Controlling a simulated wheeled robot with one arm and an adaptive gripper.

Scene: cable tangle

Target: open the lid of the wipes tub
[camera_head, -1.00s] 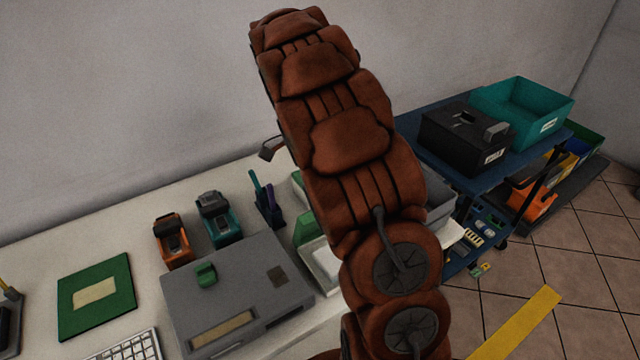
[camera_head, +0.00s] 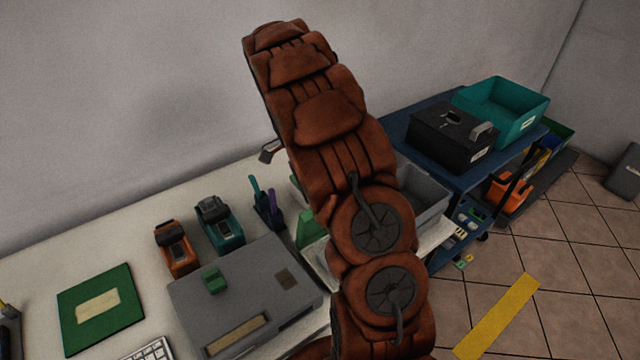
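I cannot make out a wipes tub for certain. A green object (camera_head: 309,229) on the bench is mostly hidden behind my brown arm, and I cannot tell what it is. My arm rises through the middle of the view and covers the part of the bench behind it. A small grey piece sticks out to the left of the arm; I cannot tell whether it belongs to my gripper. The gripper's fingers are not clearly shown.
The white bench (camera_head: 120,240) holds a grey case (camera_head: 245,300), orange (camera_head: 176,250) and teal (camera_head: 220,222) devices, a pen holder (camera_head: 268,205) and a green board (camera_head: 100,308). Right stands a blue cart (camera_head: 400,128) with black (camera_head: 455,138) and teal (camera_head: 503,110) boxes. Tiled floor is open at right.

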